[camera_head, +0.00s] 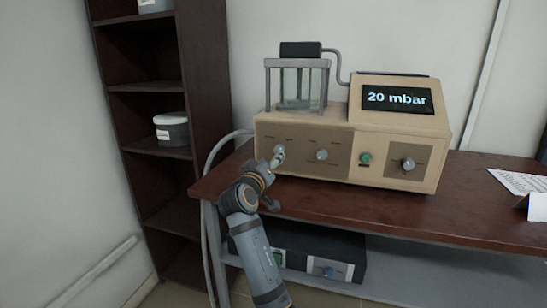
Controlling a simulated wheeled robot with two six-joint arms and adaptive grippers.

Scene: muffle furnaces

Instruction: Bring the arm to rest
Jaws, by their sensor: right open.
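My right arm (255,255) reaches up from the bottom of the head view to the front of a beige machine (335,140) on a brown table. My right gripper (276,158) is open, with its tips at or just in front of the machine's left knob (279,150). The gripper is small here and partly covers that knob; I cannot tell whether they touch. The machine's display (397,99) reads "20 mbar". My left gripper is not in view.
The panel also has a middle knob (322,155), a green button (366,158) and a right knob (408,164). A glass chamber (300,85) stands on top. A dark shelf (122,100) is at left. The table (400,215) is clear in front; papers (520,182) lie at right.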

